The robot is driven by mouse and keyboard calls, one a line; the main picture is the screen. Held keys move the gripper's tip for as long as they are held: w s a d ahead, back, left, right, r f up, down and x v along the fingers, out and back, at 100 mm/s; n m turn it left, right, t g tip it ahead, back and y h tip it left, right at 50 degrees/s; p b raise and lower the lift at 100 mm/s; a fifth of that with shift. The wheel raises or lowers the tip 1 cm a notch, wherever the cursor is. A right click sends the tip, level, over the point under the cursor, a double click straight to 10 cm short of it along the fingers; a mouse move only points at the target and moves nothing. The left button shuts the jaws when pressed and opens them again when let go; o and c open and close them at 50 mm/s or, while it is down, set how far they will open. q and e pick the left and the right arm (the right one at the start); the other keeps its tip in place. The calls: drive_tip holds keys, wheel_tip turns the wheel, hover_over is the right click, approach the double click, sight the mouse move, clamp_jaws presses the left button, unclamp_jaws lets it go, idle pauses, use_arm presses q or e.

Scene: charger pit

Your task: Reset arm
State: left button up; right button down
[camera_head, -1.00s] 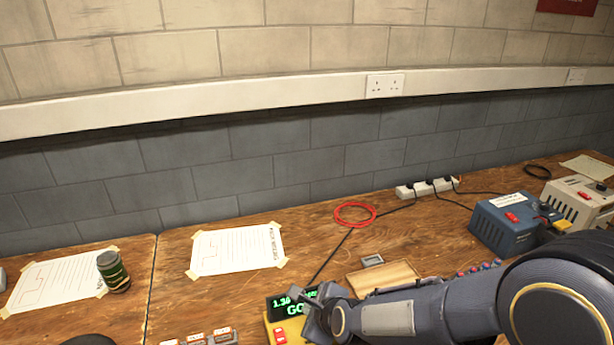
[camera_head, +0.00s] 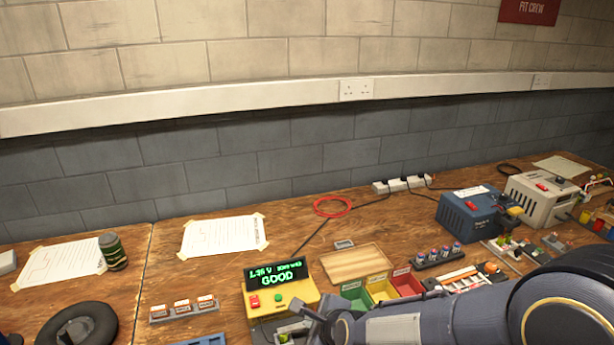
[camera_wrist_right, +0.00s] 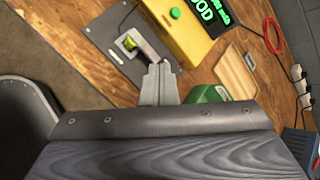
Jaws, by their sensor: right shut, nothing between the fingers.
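My right arm (camera_head: 420,318) reaches in from the lower right of the head view. My right gripper (camera_head: 308,322) is low, just in front of the yellow tester (camera_head: 300,293), with its fingers shut and empty. In the right wrist view the closed fingertips (camera_wrist_right: 160,75) point at a grey plate (camera_wrist_right: 103,38) beside the tester. A metal fixture with a small yellow-green piece (camera_wrist_right: 129,42) sits on that plate, close to the fingertips; contact cannot be told. The tester's display (camera_head: 277,274) glows green and reads GOOD. My left gripper is not in view.
Coloured bins (camera_head: 379,289), a wooden tray (camera_head: 355,263) and a battery rack (camera_head: 438,256) stand right of the tester. A blue power unit (camera_head: 470,218) is farther right.

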drive_tip(key=s+d+r+n+g+y+p, duration=0.1)
drive_tip(key=s+d+r+n, duration=0.85)
drive_tip(key=d, duration=0.35)
drive_tip(key=s+d+n+h, duration=0.1)
drive_tip(key=s+d+n, duration=0.2)
drive_tip(key=s+n, duration=0.2)
drive_tip(key=s+d+n+g, duration=0.1)
drive_tip(key=s+d+n, duration=0.2)
drive_tip(key=s, duration=0.4)
drive_tip(key=shift+s+d+n+h+p, duration=0.15)
drive_tip(key=shift+s+n+h+p, duration=0.25)
drive_tip(key=shift+n, duration=0.45)
idle(2.4)
